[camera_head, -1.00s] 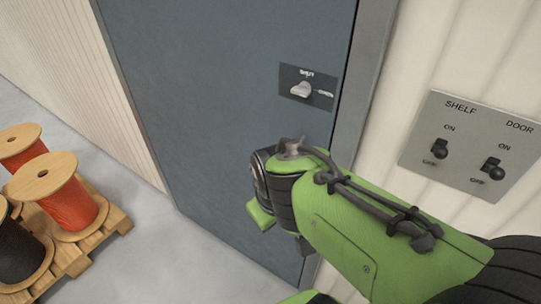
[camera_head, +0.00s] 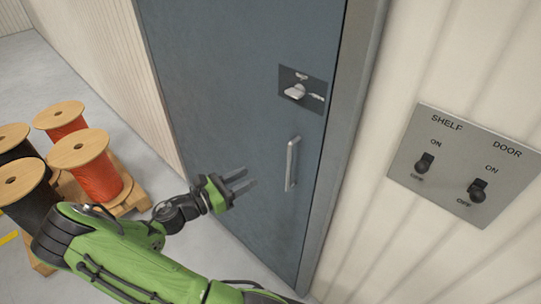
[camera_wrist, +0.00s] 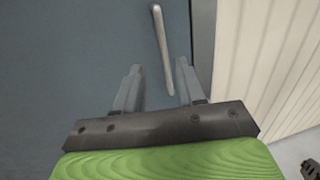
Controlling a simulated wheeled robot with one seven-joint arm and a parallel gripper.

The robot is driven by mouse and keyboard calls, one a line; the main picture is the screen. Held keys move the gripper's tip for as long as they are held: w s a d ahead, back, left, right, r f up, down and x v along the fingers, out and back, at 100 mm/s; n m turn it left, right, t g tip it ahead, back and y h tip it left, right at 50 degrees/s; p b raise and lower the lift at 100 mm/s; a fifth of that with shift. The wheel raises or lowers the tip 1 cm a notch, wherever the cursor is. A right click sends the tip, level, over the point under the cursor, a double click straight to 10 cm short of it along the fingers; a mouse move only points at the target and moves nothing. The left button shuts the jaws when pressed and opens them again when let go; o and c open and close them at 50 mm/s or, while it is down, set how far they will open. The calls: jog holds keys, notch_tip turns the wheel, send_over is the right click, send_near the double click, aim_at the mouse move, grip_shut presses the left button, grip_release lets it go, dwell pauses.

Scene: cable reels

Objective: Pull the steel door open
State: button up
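The blue-grey steel door (camera_head: 225,105) stands shut in its grey frame. Its vertical bar handle (camera_head: 291,165) is on the right side of the door, below a latch plate (camera_head: 302,90) with a knob. My gripper (camera_head: 241,184) is in front of the door, left of the handle and apart from it, with its fingers pointing toward it. In the wrist view the two fingers (camera_wrist: 158,78) are spread with nothing held, and the handle (camera_wrist: 162,50) shows beyond and between their tips.
A switch panel (camera_head: 463,165) marked SHELF and DOOR is on the pale ribbed wall at right. A pallet (camera_head: 131,199) with several orange and black cable reels (camera_head: 85,165) stands at left. The floor between pallet and door is partly clear.

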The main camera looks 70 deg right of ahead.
aim_at(290, 156)
jog(key=x, duration=1.6)
jog(key=shift+s+a, duration=0.1)
jog(key=shift+a, duration=0.05)
grip_shut()
